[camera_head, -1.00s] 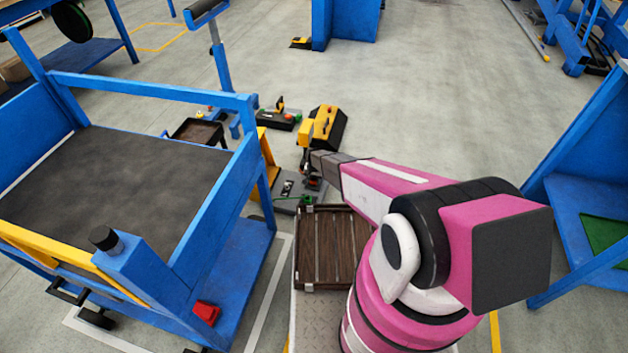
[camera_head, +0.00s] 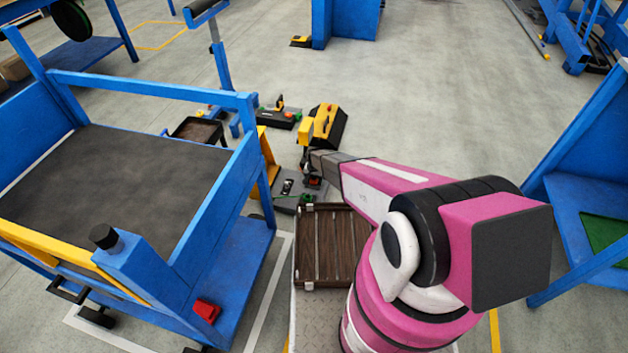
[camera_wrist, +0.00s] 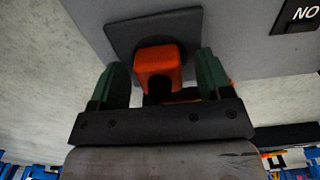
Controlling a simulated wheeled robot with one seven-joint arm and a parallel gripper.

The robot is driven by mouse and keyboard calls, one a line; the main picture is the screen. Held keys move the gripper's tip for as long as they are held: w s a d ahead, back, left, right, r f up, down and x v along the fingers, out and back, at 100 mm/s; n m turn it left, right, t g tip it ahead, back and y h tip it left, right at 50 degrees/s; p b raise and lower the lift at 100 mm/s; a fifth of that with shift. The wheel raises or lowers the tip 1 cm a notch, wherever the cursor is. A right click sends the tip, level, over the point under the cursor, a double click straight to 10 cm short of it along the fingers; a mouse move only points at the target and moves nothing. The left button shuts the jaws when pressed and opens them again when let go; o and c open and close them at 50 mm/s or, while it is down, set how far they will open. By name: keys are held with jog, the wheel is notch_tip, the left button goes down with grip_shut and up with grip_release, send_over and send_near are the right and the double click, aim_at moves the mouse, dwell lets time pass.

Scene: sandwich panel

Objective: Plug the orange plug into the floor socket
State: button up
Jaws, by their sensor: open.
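The orange plug (camera_wrist: 158,66) shows in the wrist view against a dark square plate (camera_wrist: 120,38), which looks like the floor socket, on a grey surface. My gripper (camera_wrist: 160,76) is open, with one green finger on each side of the plug. A narrow gap shows on the plug's left and a wider one on its right. The plug's far end is hidden, so I cannot tell how deep it sits. In the head view my gripper (camera_head: 311,180) is small, low over the floor beyond the brown slatted tray, and the plug cannot be made out clearly.
A yellow and black unit (camera_head: 325,125) stands just beyond my gripper. A blue cart (camera_head: 150,80) is close on the left. The brown slatted tray (camera_head: 330,245) lies on the near side. Open floor (camera_head: 430,110) extends to the right and back.

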notch_tip(320, 180, up, 11)
jog(key=shift+f, duration=0.1)
dwell(0.4)
dwell(0.3)
jog(key=s+d+r+n, duration=0.1)
jog(key=s+d+r, duration=0.5)
jog(key=r, duration=0.6)
jog(key=s+d+r+n, duration=0.1)
jog(key=s+d+r, duration=0.5)
jog(key=s+r, duration=0.5)
jog(key=s+d+r+n, duration=0.1)
jog(key=s+d+r, duration=0.5)
jog(key=r, duration=0.9)
jog(key=s, duration=0.3)
jog(key=shift+s+d, duration=0.2)
jog(key=shift+d, duration=0.2)
